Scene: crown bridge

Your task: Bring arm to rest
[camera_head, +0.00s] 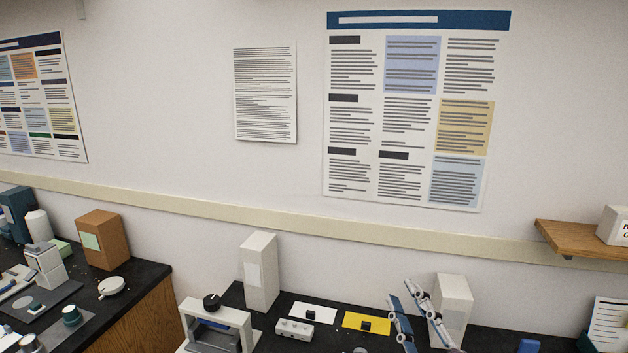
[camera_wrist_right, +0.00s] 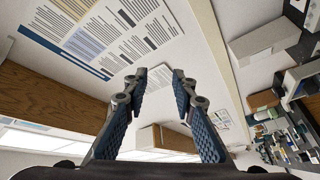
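My right gripper (camera_head: 402,292) shows at the lower right of the head view, above the dark bench and in front of a white box. Its blue-padded fingers point upward and stand apart. In the right wrist view the two fingers (camera_wrist_right: 159,76) are spread with nothing between them, only wall and posters behind. My left gripper is in neither view.
On the dark bench are a white frame-shaped device (camera_head: 217,318), a tall white box (camera_head: 260,271), a yellow card (camera_head: 352,320) with a black block, and a white box (camera_head: 453,305) close behind the right gripper. A wooden shelf (camera_head: 583,242) juts from the wall at right.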

